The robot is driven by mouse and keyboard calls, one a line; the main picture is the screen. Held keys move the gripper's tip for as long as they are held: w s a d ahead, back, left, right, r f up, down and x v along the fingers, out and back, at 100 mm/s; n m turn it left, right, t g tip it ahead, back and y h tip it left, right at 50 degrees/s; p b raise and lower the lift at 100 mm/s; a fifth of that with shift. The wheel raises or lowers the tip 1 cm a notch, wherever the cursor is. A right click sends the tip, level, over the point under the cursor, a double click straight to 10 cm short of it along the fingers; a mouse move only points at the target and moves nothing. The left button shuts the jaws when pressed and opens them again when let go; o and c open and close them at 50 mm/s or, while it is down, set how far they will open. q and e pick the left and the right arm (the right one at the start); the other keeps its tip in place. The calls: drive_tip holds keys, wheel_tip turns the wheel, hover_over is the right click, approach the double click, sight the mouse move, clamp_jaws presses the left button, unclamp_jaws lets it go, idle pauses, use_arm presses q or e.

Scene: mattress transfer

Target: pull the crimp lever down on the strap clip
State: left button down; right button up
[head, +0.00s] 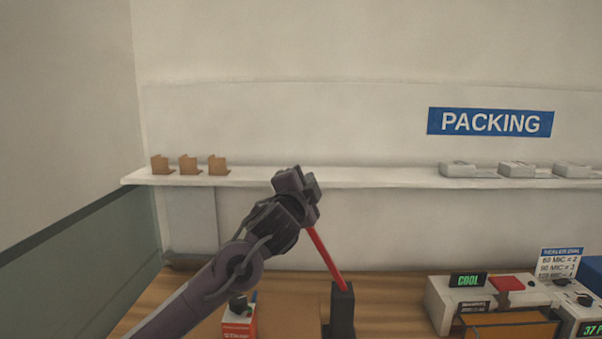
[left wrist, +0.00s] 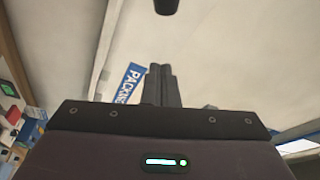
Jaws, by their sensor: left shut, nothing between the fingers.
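The crimp lever (head: 326,259) is a red bar that rises from a black upright base (head: 341,312) on the wooden bench and leans up to the left. Its upper end is hidden behind my left gripper (head: 297,183), which is at the top of the lever. Whether they touch, I cannot tell. In the left wrist view the fingers of my left gripper (left wrist: 161,84) are together with nothing between them. A dark rounded end (left wrist: 166,5) shows beyond them at the top edge; what it belongs to is unclear. My right gripper is not in view.
An orange and white box (head: 238,322) stands behind my left forearm, beside a brown box (head: 290,320). A white machine with a COOL display (head: 468,281) stands at the right. A wall shelf (head: 380,178) carries brown brackets and grey items. Bench between lever and machine is clear.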

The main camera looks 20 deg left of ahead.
use_arm(q)
drive_tip(key=w+r+p, duration=0.1)
drive_tip(key=w+p, duration=0.3)
drive_tip(key=w, duration=0.4)
drive_tip(key=a, duration=0.1)
drive_tip(key=a+f+p, duration=0.1)
drive_tip(key=s+a, duration=0.1)
drive_tip(key=shift+s+a+f+p, duration=0.1)
drive_tip(key=shift+a+f+p, duration=0.15)
drive_tip(key=shift+f+p, duration=0.1)
